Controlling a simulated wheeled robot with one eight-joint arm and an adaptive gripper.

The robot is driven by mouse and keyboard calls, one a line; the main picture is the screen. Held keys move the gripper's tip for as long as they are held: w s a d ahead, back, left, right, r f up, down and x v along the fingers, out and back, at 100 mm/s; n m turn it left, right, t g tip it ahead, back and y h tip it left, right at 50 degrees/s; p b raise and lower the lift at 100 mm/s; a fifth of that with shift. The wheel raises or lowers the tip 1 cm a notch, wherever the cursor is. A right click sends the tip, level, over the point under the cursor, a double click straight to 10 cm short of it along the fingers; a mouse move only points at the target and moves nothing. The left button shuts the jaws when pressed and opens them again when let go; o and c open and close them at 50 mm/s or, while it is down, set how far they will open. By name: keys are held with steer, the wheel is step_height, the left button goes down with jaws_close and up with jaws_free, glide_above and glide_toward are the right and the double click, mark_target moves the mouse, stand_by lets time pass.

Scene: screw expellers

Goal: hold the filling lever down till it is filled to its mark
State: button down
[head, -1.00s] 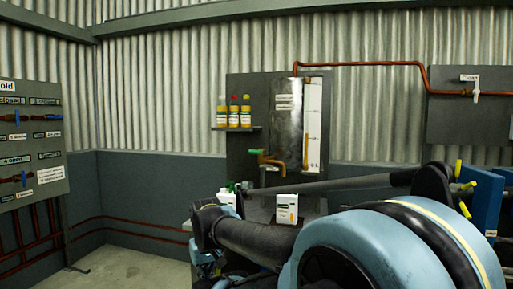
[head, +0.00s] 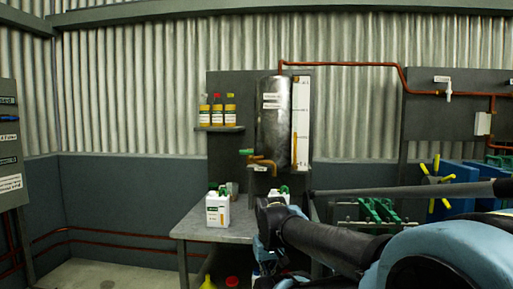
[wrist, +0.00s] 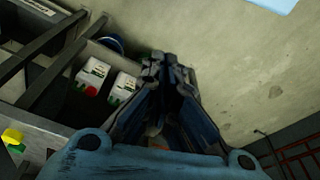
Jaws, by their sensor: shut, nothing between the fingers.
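A grey metal tank (head: 275,125) hangs on a dark back panel, with a white gauge strip (head: 301,122) on its right side. Its mark is too small to read. A lever with a green handle (head: 246,152) sticks out to the left beneath the tank, beside a brass-coloured spout (head: 262,162). A white container with a green top (head: 217,209) stands on the table. A second white container (head: 279,195) stands below the spout area, partly hidden by my arm. My gripper (wrist: 168,62) is shut and empty in the wrist view, pointing away from the lever; nothing touches the lever.
The grey table (head: 190,227) stands below the tank. Three bottles (head: 217,112) sit on a small shelf. A blue unit with yellow handles (head: 437,185) stands at right. White containers (wrist: 92,75) show left of my gripper. Open floor lies at left.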

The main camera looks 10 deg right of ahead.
steer(key=shift+d, duration=0.15)
step_height(320, 180, up, 50)
steer(key=n+h, duration=0.1)
steer(key=n, duration=1.3)
glide_above(243, 151)
steer(key=s+a, duration=0.1)
steer(key=s, duration=0.2)
steer(key=shift+s+r+t, duration=0.1)
steer(key=shift+r+t, duration=0.1)
steer(key=shift+t, duration=0.1)
steer(key=shift+f, duration=0.1)
steer(key=x, duration=1.4)
